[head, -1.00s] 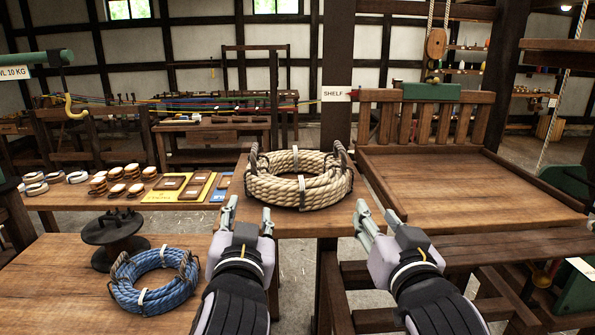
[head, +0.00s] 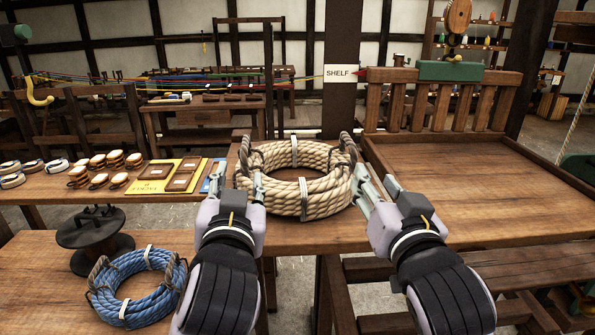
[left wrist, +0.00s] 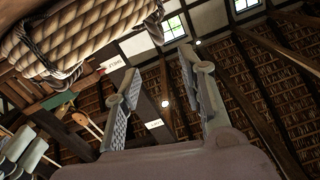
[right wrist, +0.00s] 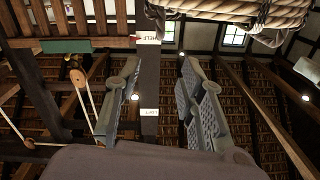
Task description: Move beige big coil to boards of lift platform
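The beige big coil (head: 300,190) lies flat on the wooden table (head: 285,240), with dark handle loops at its left and right sides. It also shows at the top of the left wrist view (left wrist: 80,35) and the right wrist view (right wrist: 240,8). My left gripper (head: 238,188) is open and empty at the coil's near left side. My right gripper (head: 376,190) is open and empty at its near right side. Contact with the coil cannot be told. The lift platform's boards (head: 460,190) are bare, to the right of the coil, with a slatted back and a raised rim.
A blue coil (head: 135,290) and a dark spool (head: 95,238) sit on the lower left table. Small rope coils and labelled trays (head: 150,184) lie left of the beige coil. A post with a SHELF sign (head: 341,73) stands behind. A green hook bar (head: 455,71) is over the platform's back.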

